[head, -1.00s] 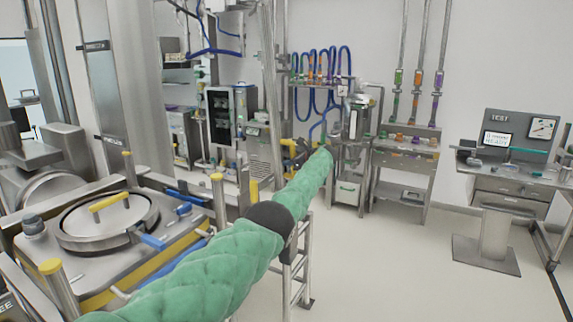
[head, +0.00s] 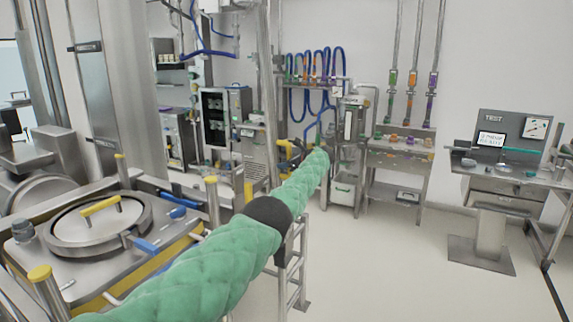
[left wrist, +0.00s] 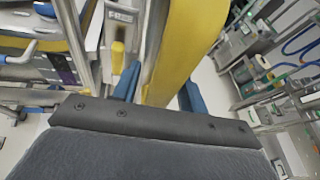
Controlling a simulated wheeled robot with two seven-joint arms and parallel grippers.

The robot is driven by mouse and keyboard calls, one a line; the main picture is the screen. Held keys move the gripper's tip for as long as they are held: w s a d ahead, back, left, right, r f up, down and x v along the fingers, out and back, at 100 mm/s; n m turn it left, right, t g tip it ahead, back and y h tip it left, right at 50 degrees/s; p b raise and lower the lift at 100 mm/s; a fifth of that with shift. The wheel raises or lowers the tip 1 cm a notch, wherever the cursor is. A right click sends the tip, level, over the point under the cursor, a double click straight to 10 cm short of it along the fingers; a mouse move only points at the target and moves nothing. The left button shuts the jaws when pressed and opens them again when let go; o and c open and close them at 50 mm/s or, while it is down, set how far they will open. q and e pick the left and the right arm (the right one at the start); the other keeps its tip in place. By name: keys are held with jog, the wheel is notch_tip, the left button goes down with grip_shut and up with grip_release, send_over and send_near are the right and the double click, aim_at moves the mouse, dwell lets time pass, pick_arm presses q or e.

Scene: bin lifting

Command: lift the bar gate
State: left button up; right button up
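A yellow bar (left wrist: 178,50), which may be part of the bar gate, runs between the two blue fingers of my left gripper (left wrist: 158,92) in the left wrist view. The fingers stand wide apart on either side of it; firm contact does not show. In the head view my green-sleeved left arm reaches forward, and my left gripper (head: 290,152) is small at its far side, partly hidden by the arm. I cannot clearly make out the whole gate in the head view. My right gripper is not in view.
A steel vessel with a round lid (head: 97,222) and yellow-capped posts stands at left. A metal ladder-like frame (head: 294,262) stands below my arm. A rack with blue hoses (head: 310,85) is behind, and a test bench (head: 505,165) stands at right. The floor between is clear.

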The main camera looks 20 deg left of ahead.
pick_arm(q)
jog(key=shift+d, duration=0.1)
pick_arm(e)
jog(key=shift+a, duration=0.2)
pick_arm(q)
jog(key=shift+v, duration=0.85)
jog(key=shift+b+v, duration=1.2)
jog(key=shift+v, duration=1.75)
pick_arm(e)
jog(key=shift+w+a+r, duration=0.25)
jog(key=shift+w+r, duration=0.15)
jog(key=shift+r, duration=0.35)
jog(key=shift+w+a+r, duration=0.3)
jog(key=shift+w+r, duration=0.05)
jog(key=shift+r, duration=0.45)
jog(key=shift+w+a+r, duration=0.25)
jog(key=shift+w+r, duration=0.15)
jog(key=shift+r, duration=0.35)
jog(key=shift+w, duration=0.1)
